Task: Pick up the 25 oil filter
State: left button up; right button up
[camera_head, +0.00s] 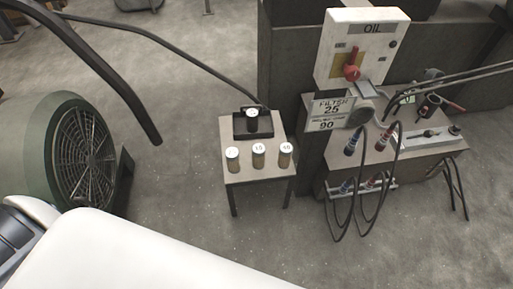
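Three brownish filters with white tops stand upright in a row on a small table (234,176): a left one (233,160), a middle one (259,156) and a right one (286,156). Their top labels are too small to read surely, so I cannot tell which is the 25 oil filter. A dark filter with a white top (252,121) stands in a black tray (239,134) behind them. A sign (331,109) reads "FILTER 25" above a line with 90. Neither of my grippers is in view.
A white OIL unit (350,48) with a red handle stands behind a bench (428,148) with hanging cables and tools. A green fan housing (75,150) is at left, with dark hoses above it. Grey floor (180,190) is clear around the small table.

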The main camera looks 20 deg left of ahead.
aim_at(232, 154)
jog(key=u, duration=0.95)
